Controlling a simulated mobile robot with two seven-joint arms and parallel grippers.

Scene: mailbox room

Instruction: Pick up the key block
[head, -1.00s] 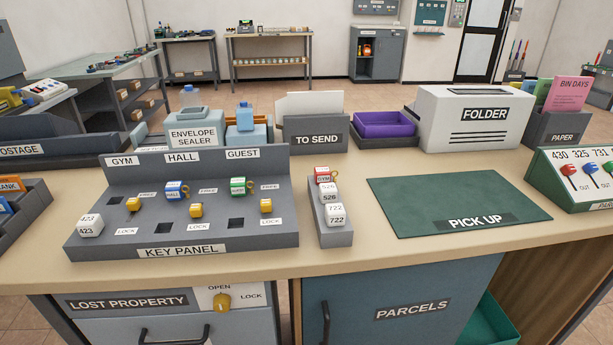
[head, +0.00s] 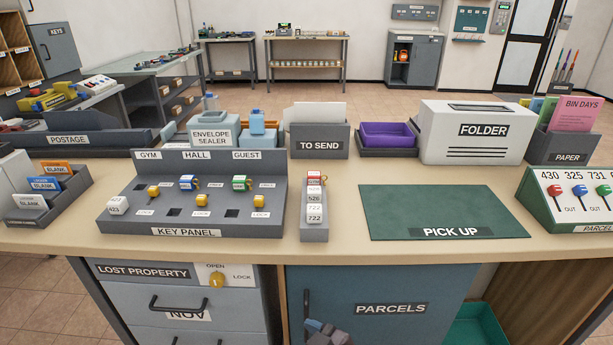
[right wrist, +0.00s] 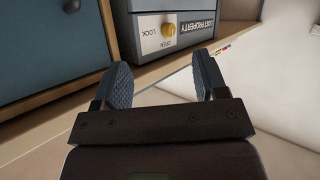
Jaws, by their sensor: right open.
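The key panel (head: 128,226) is a grey sloped board on the counter, labelled GYM, HALL and GUEST. A blue HALL key block (head: 186,182) and a green GUEST key block (head: 240,183) sit in it. A red GYM key block (head: 314,180) lies at the far end of a narrow grey tray (head: 314,235), behind white numbered blocks (head: 314,208). A white 423 block (head: 117,205) is at the panel's left. My right gripper (right wrist: 163,80) is open and empty in the right wrist view. Part of it shows low in front of the PARCELS door (head: 390,309), below the counter. My left gripper is out of view.
A green PICK UP mat (head: 435,205) lies clear, right of the tray. Behind stand the TO SEND holder (head: 320,146), a purple tray (head: 388,136) and the FOLDER box (head: 475,135). The counter's front edge (head: 330,255) lies between my right gripper and the blocks.

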